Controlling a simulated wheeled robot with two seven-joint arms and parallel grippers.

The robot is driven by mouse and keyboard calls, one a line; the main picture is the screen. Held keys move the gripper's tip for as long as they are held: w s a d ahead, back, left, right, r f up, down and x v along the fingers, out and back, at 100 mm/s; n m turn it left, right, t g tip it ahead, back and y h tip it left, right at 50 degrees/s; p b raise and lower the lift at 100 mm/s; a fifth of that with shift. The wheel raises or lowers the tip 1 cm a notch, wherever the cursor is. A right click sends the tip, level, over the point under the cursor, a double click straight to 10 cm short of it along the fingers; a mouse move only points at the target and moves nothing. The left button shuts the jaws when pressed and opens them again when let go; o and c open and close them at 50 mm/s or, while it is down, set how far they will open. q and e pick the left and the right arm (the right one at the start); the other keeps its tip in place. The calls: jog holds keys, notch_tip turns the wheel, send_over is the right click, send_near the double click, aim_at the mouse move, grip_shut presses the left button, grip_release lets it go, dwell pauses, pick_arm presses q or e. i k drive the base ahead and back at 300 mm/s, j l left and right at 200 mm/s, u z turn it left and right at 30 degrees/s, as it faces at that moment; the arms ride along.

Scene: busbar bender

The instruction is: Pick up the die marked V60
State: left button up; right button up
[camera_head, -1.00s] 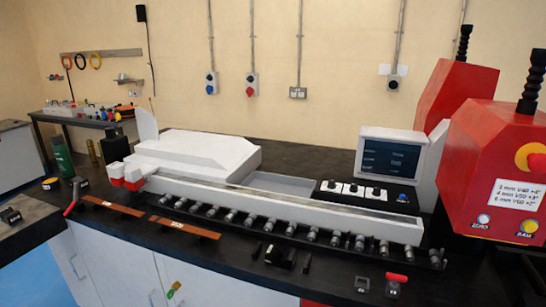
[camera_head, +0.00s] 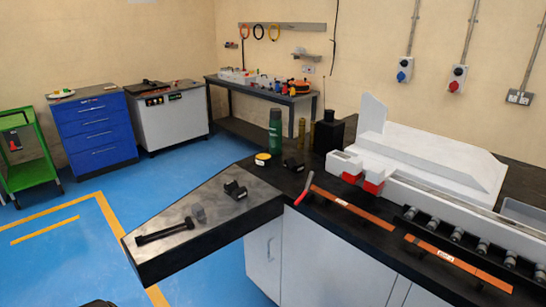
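No marking V60 can be read in this view. A black V-notched block (camera_head: 235,190), which looks like a die, sits on the grey metal side table. Another small black block (camera_head: 293,164) sits on the dark bench, beside a yellow-topped round item (camera_head: 263,159). I cannot tell whether either is the V60 die. Neither of my grippers is in view.
The side table (camera_head: 180,203) also holds a black handled tool (camera_head: 164,233) and a small grey block (camera_head: 199,213). Copper bars (camera_head: 352,207) lie before the white bender (camera_head: 435,158). A green bottle (camera_head: 275,131) stands behind. Blue floor at left is mostly clear.

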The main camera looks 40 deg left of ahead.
aim_at(290, 164)
jog(key=j, duration=0.8)
jog(key=i+j, duration=0.15)
jog(key=j, duration=1.5)
